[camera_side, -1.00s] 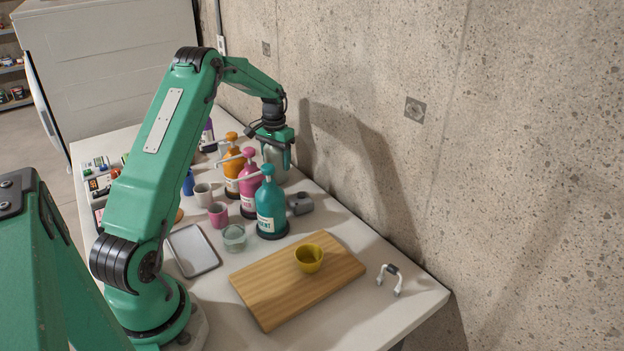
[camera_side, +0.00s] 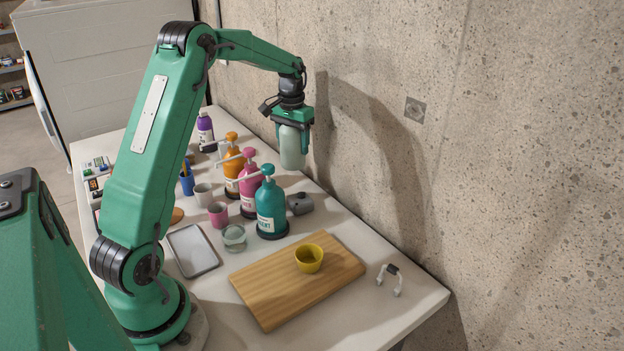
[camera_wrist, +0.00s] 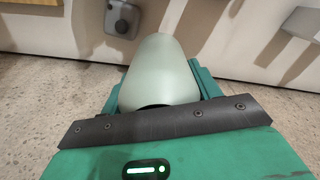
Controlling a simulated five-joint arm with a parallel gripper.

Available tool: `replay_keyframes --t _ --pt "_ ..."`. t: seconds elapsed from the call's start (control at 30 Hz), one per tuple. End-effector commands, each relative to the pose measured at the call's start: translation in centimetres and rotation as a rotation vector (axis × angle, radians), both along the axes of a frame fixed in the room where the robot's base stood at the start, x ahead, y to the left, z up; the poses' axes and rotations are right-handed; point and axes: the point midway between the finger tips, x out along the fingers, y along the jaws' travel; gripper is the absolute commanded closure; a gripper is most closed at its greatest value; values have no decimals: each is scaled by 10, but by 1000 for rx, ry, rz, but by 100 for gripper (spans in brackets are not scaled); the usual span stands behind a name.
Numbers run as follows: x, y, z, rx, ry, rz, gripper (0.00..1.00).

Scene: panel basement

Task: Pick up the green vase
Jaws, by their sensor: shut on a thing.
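The green vase (camera_side: 292,148) is a pale grey-green, smooth vessel. My gripper (camera_side: 293,130) is shut on its upper part and holds it roughly upright. It appears raised above the back of the table, near the concrete wall. In the wrist view the vase (camera_wrist: 160,68) sits between the jaws of my gripper (camera_wrist: 162,95), and its top is hidden by the gripper body.
Orange (camera_side: 233,152), pink (camera_side: 249,190) and teal (camera_side: 271,207) pump bottles stand in a row left of the vase. A grey device (camera_side: 300,204) lies beside the teal one. A wooden board (camera_side: 290,290) with a yellow cup (camera_side: 309,258) lies in front.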

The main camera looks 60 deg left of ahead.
Motion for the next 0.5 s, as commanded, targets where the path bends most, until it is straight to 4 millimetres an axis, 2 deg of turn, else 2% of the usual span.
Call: replay_keyframes --t 0.2,0.5 --pt "3 -24 16 1 -2 -1 72" --pt "3 -33 20 0 -1 0 72"
